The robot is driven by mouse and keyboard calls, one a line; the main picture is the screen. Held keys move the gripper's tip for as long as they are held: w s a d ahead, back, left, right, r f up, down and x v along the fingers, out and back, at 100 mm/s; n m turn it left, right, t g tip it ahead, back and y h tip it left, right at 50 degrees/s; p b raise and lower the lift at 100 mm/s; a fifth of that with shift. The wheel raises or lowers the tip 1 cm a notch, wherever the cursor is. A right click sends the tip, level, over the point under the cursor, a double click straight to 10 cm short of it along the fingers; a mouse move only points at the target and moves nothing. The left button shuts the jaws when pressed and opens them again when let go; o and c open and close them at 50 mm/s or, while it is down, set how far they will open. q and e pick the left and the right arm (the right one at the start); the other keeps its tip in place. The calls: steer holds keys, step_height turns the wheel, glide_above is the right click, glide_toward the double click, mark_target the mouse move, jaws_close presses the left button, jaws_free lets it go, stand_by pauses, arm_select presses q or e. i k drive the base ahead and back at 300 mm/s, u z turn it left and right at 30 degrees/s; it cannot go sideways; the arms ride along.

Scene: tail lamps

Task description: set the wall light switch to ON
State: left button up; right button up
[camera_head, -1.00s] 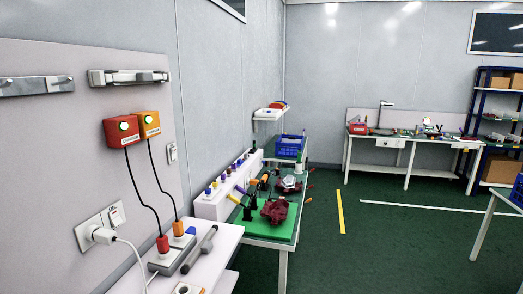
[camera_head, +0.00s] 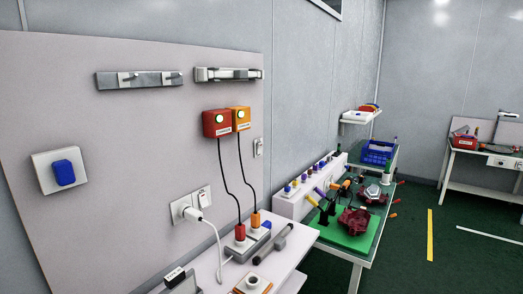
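A small white switch plate (camera_head: 258,147) is on the right edge of the pale wall panel, beside the orange box. A double white wall plate (camera_head: 190,206) lower on the panel has a plug in its left half and a rocker switch (camera_head: 204,197) in its right half. A square white plate with a blue part (camera_head: 64,172) is at the panel's left. I cannot tell which of these is the light switch, and the ON or OFF positions are too small to read. Neither of my grippers is in view.
A green-topped table (camera_head: 341,249) stands beyond. Green floor is clear at right.

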mark_target(259, 145)
steer(key=z, duration=1.2)
steer(key=i, duration=0.75)
steer(key=u, duration=2.4)
